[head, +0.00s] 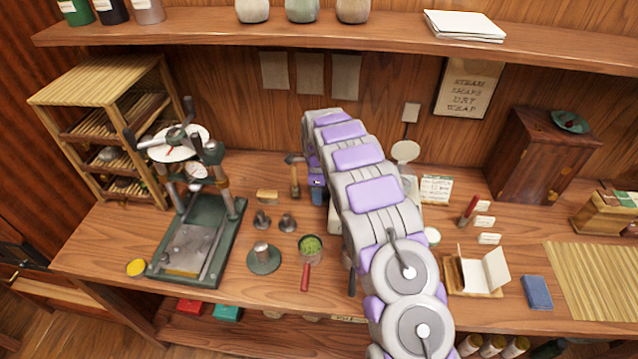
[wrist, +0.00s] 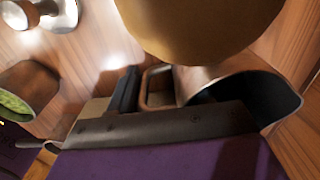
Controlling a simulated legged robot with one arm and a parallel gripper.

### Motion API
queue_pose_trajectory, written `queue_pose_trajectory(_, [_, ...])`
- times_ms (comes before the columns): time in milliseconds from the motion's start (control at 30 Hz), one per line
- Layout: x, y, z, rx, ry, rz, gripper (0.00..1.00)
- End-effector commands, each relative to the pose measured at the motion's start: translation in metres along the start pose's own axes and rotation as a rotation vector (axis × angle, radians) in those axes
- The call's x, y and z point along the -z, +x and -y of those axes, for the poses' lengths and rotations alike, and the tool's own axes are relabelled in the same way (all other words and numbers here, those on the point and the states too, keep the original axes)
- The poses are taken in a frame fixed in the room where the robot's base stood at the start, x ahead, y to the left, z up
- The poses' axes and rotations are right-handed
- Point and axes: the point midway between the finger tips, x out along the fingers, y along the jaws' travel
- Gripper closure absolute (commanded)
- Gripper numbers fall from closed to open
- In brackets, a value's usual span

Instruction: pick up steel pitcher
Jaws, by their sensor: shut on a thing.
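The steel pitcher (wrist: 235,85) lies to the right in the wrist view, its dark open mouth facing the lower right. Its loop handle (wrist: 153,82) is on its left side, between the dark fingers of my gripper (wrist: 155,95). My gripper is shut on the pitcher, apparently at the handle; the exact contact is partly hidden by the gripper body. A large tan rounded shape (wrist: 200,25) covers the top middle and part of the pitcher. In the head view my arm hides the pitcher and the fingertips.
A cup with green tea (head: 310,245) and small metal weights (head: 262,220) stand left of my arm. A green press (head: 195,245) stands farther left. An open book (head: 485,272), a blue notebook (head: 537,292) and a bamboo mat (head: 595,280) lie right. A shelf (head: 380,38) runs above.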

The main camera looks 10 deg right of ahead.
Motion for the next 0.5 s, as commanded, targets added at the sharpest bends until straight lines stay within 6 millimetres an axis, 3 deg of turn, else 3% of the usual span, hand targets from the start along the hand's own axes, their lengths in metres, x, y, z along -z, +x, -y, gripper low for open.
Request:
queue_pose_trajectory(167, [0.0,0.0003,-0.0003,-0.001,0.0,0.0,1.0])
queue_pose_trajectory(500, [0.0,0.0,-0.0004,-0.001,0.0,0.0,1.0])
